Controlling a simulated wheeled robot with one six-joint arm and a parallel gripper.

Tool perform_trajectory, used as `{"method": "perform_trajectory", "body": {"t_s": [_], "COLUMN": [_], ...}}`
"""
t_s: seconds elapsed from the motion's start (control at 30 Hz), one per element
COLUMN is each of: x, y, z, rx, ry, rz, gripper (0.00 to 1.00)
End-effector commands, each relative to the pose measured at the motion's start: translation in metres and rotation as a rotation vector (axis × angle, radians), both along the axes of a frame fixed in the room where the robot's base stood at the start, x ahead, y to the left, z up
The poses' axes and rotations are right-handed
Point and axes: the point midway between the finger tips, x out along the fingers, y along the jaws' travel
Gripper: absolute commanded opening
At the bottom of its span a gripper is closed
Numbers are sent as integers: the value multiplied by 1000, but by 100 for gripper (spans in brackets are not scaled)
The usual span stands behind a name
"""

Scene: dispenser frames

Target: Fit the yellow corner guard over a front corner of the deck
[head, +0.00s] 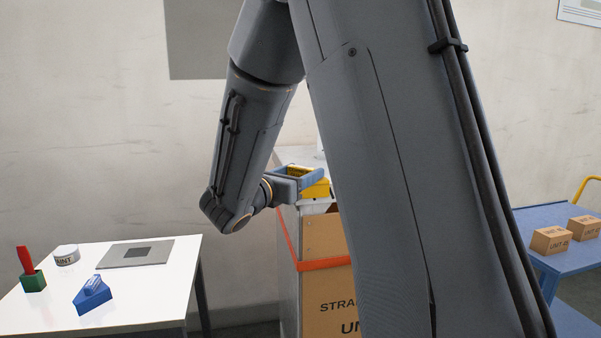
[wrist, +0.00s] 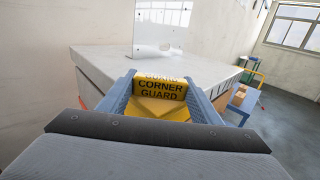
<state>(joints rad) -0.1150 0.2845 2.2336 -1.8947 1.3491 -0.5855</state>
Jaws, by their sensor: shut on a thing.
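My gripper (head: 309,182) is shut on the yellow corner guard (wrist: 160,92), which sits between its two blue fingers with the words CORNER GUARD facing the wrist camera. The guard also shows in the head view (head: 320,188), partly hidden by a finger and my arm. The pale grey deck (wrist: 212,71) lies just beyond the guard in the wrist view. Its near corner is hidden behind the guard and fingers. I cannot tell whether the guard touches the deck.
A brown carton (head: 325,299) with an orange strap (head: 322,264) stands below. A white upright panel (wrist: 165,25) rises from the deck. A white table (head: 140,295) with small items is at left, and a blue table (head: 555,221) with boxes at right.

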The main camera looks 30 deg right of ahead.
Motion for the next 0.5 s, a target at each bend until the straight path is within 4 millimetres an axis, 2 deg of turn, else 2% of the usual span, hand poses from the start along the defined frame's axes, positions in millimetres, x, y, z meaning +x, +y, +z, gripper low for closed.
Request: {"method": "perform_trajectory", "body": {"t_s": [0.37,0.4,0.5], "x": [0,0,0], "y": [0,0,0], "z": [-4,-5,-5], "rx": [0,0,0], "ry": [1,1,1], "rz": [0,0,1], "gripper": [36,60,77]}}
